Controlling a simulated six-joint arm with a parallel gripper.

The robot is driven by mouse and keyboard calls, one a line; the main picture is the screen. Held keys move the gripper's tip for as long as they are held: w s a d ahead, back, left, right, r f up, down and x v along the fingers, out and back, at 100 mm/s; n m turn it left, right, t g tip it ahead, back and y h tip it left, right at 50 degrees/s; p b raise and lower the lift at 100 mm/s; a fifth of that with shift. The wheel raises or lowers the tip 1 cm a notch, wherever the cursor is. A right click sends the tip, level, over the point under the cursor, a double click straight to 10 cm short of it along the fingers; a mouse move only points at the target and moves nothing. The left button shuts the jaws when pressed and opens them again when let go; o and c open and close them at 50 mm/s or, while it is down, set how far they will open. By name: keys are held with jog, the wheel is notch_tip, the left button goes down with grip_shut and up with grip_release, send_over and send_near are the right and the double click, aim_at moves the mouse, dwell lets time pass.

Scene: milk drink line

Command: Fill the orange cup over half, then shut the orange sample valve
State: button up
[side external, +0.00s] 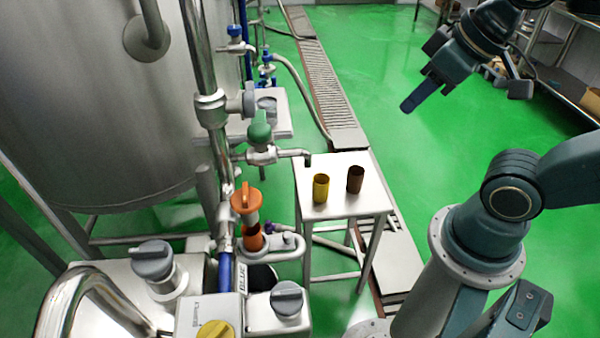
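The orange sample valve (246,199), with an orange handle, sits on the vertical pipe at centre left. The orange cup (254,239) stands below it on a small metal ledge (289,252). The valve's outlet and the liquid level in the cup cannot be made out, and I cannot tell whether the valve is open. My gripper (463,97) hangs at the upper right, high above the green floor and far from both cup and valve. Its two fingers are spread wide with nothing between them.
A yellow cup (320,189) and a brown cup (355,180) stand on a metal table (343,205). A green valve (260,136) has a spout near its far left corner. Grey knobs and a yellow knob (215,330) are in front.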

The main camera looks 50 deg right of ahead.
jog(key=shift+o, duration=1.3)
jog(key=shift+w, duration=0.1)
jog(key=m+g, duration=0.6)
jog(key=m, duration=0.3)
send_over(245, 191)
notch_tip(245, 191, down, 15)
jog(key=shift+f, duration=0.15)
notch_tip(245, 191, down, 14)
jog(key=shift+r, duration=0.25)
